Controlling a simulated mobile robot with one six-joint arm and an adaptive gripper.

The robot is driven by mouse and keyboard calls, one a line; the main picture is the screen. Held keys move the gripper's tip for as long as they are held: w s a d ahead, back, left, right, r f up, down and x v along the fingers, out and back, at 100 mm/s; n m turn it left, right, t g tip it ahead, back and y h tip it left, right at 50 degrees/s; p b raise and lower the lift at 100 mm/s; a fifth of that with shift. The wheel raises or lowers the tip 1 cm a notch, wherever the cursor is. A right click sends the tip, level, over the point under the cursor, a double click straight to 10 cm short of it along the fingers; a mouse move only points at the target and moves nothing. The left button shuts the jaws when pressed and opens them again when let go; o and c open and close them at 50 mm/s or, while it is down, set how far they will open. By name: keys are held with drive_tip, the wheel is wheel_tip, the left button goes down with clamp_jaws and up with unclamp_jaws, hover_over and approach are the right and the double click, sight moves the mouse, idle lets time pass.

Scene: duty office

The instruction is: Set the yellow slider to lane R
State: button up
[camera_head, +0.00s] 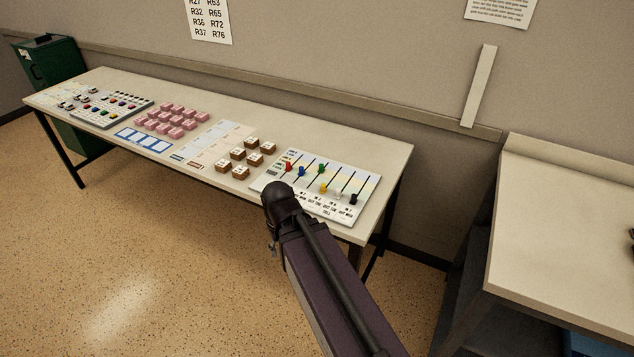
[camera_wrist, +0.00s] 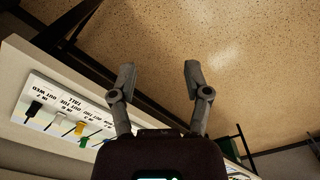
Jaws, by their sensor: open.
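The slider board (camera_head: 345,216) lies at the right end of the long table. In the head view the yellow slider (camera_head: 323,188) sits partway along its slot, below a green one. A small yellow knob (camera_wrist: 79,128) also shows in the wrist view, at the lower left. The lane labels are too small to read surely. My gripper (camera_wrist: 158,70) is open and empty in the wrist view, its fingers pointing out over the floor beside the table edge, apart from the sliders. In the head view my arm stands in front of the board's near left side and hides the gripper.
Red (camera_head: 289,168), blue (camera_head: 301,172), green (camera_head: 320,168), white (camera_head: 338,197) and black (camera_head: 354,200) sliders surround the yellow one. Brown blocks (camera_head: 237,154) stand left of the board. A second table (camera_head: 560,230) is at the right. Open floor (camera_head: 130,250) lies in front.

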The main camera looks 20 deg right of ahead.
drive_tip(key=shift+d, duration=0.2)
drive_tip(key=shift+w, duration=0.1)
drive_tip(key=m+t+p, duration=0.2)
drive_tip(key=t+p, duration=0.2)
drive_tip(key=t, duration=0.1)
approach(323, 185)
wheel_tip(323, 185, up, 4)
drive_tip(key=shift+s+a+f+h, duration=0.2)
drive_tip(key=shift+s+f+h, duration=0.1)
drive_tip(key=shift+s, duration=0.1)
drive_tip(key=shift+f, duration=0.15)
drive_tip(key=b+x, duration=1.2)
drive_tip(key=x, duration=0.1)
drive_tip(key=shift+s+f, duration=0.15)
drive_tip(key=shift+f, duration=0.15)
